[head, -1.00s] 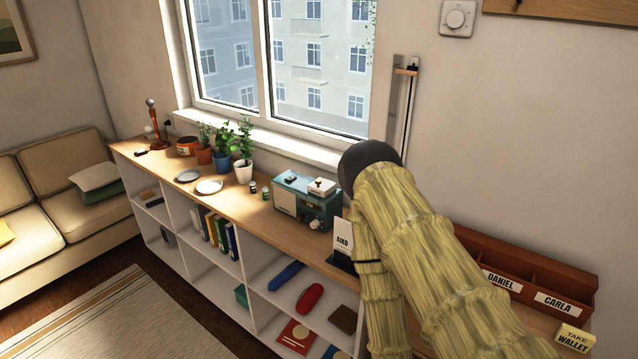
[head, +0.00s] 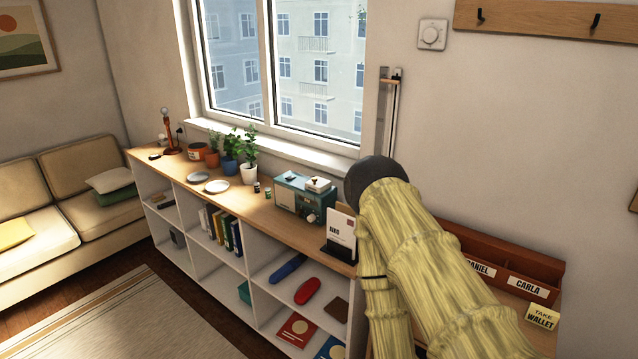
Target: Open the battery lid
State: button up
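A teal radio-like box (head: 303,201) with a pale front stands on the wooden shelf top below the window. A small white item (head: 318,184) and a small dark item (head: 291,177) lie on top of it. No battery lid can be made out at this distance. Two small upright cylinders (head: 268,192) stand just left of the box; I cannot tell what they are. My arm, in a straw-coloured sleeve with a dark rounded joint, rises on the right and bends down in front of the shelf's right end. My gripper is out of view.
Plates (head: 216,186) and potted plants (head: 249,172) stand further left. A red-brown organizer (head: 481,241) and a yellow sign (head: 542,316) are at right. Open floor and a rug (head: 110,320) lie in front.

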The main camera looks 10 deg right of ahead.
aim_at(317, 185)
jog(key=z, duration=0.75)
jog(key=i, duration=0.6)
jog(key=u, duration=0.65)
